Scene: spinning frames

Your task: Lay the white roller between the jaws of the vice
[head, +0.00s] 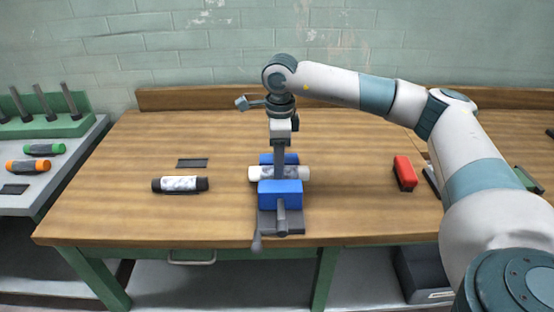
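The white roller (296,173) has pale ends and a grey, mottled middle. It lies sideways between the vice's two blue jaws, level as far as I can see. The vice (281,193) stands on the wooden bench with its handle toward me. My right gripper (279,172) points straight down over the roller's middle, its fingers reaching down between the jaws. The fingers line up one behind the other and hide part of the roller, so I cannot see whether they grip it. My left gripper is out of view.
A dark-ended roller (180,184) lies on the bench at left, near a dark flat plate (192,163). A red block (404,173) stands at right. A side table (50,176) at far left holds green and orange rollers and a green peg rack (45,127).

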